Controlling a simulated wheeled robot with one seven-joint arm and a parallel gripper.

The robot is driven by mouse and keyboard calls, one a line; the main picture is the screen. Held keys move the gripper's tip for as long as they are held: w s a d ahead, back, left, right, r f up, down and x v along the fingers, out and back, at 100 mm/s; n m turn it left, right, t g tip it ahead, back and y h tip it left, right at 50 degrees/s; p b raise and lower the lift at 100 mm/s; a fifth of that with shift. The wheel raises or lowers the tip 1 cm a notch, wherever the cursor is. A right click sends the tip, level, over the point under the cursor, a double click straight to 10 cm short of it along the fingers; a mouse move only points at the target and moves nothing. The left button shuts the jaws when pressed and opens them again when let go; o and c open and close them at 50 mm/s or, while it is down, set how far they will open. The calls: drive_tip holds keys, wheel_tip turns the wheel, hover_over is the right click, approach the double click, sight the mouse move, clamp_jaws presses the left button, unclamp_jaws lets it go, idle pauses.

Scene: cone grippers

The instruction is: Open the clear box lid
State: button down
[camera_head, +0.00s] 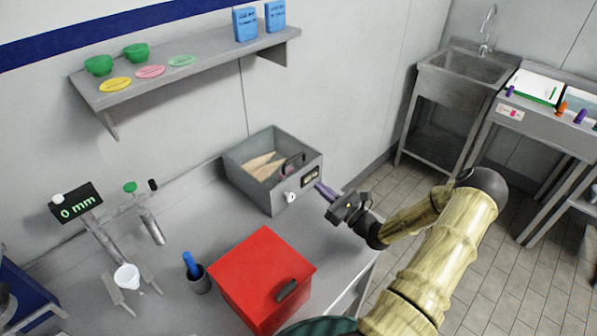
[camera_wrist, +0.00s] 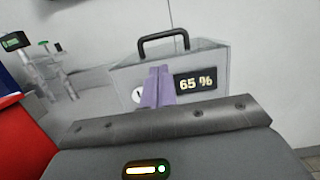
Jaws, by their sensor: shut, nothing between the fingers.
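The grey box (camera_head: 295,200) stands on the metal table against the wall, with tan cones (camera_head: 263,165) visible inside through its clear top. The lid's dark handle (camera_head: 291,164) arches over the box top; it also shows in the wrist view (camera_wrist: 163,37). The lid appears closed, though its clear pane is hard to make out. My gripper (camera_head: 320,187) is just in front of the box's right front side, its purple fingers shut and empty. In the wrist view the fingers (camera_wrist: 158,72) point at the box front, below the handle. I cannot tell whether they touch it.
The box front has a white knob (camera_head: 290,197) and a 65 % display (camera_wrist: 195,83). A red box (camera_head: 262,275) stands in the table's front middle, near a dark cup (camera_head: 199,282). A measuring stand (camera_head: 120,240) is at left. A shelf (camera_head: 185,62) hangs above.

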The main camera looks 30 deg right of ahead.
drive_tip(key=p+x, duration=0.2)
drive_tip(key=x, duration=0.7)
drive_tip(key=shift+w+r+p, duration=0.2)
drive_tip(key=shift+p, duration=0.15)
drive_tip(key=shift+d+r, duration=0.1)
drive_tip(key=shift+r, duration=0.1)
